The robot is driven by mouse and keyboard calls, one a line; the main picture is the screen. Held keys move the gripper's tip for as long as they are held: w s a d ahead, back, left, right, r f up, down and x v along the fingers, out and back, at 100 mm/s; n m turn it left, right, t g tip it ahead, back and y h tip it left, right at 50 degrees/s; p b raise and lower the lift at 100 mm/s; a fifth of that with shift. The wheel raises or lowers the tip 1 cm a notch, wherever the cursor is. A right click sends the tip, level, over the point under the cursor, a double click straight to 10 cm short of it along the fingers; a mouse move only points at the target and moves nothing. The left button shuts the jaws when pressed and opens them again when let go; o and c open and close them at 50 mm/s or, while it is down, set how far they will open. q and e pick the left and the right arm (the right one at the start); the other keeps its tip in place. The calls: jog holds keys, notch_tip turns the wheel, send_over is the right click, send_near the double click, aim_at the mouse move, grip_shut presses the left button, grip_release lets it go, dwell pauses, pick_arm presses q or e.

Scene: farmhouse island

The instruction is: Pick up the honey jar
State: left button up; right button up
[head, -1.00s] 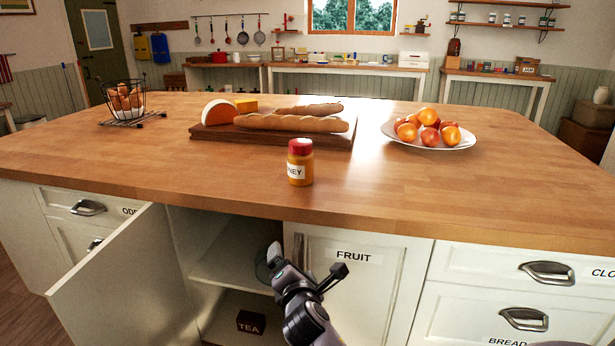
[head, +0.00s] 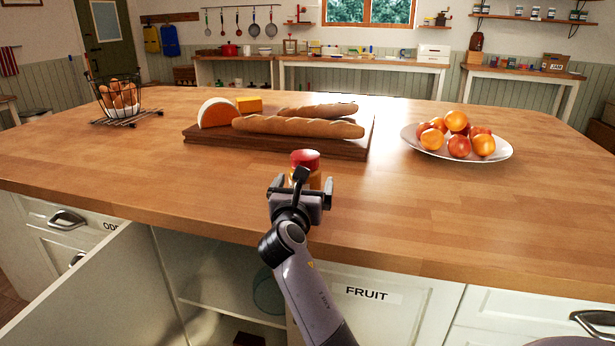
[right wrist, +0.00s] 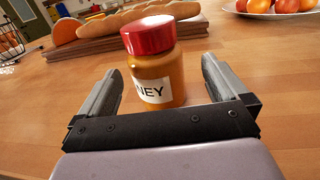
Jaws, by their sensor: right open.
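The honey jar stands upright on the wooden island top. In the head view its red lid (head: 305,160) shows above my right gripper (head: 302,190), which hides most of the amber body. In the right wrist view the honey jar (right wrist: 158,75) shows its red lid and a white label reading "NEY". My right gripper (right wrist: 163,85) is open, with one finger to each side of the jar's lower body. Gaps show between the fingers and the jar, and I cannot tell how far the jar is between them. My left gripper is not in view.
Behind the jar lies a wooden board (head: 210,137) with baguettes (head: 298,127) and cheese. A plate of fruit (head: 410,145) is at the right, a wire egg basket (head: 118,97) at the far left. An open cabinet door (head: 95,295) is below the island's front edge.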

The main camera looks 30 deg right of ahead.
jog(key=shift+w+a+b+x, duration=0.1)
jog(key=shift+b+x, duration=0.1)
jog(key=shift+x, duration=1.6)
jog(key=shift+w+a+b+x, duration=0.15)
jog(key=shift+x, duration=1.7)
jog(key=c, duration=1.4)
jog(key=shift+o, duration=0.2)
jog(key=shift+r, duration=0.15)
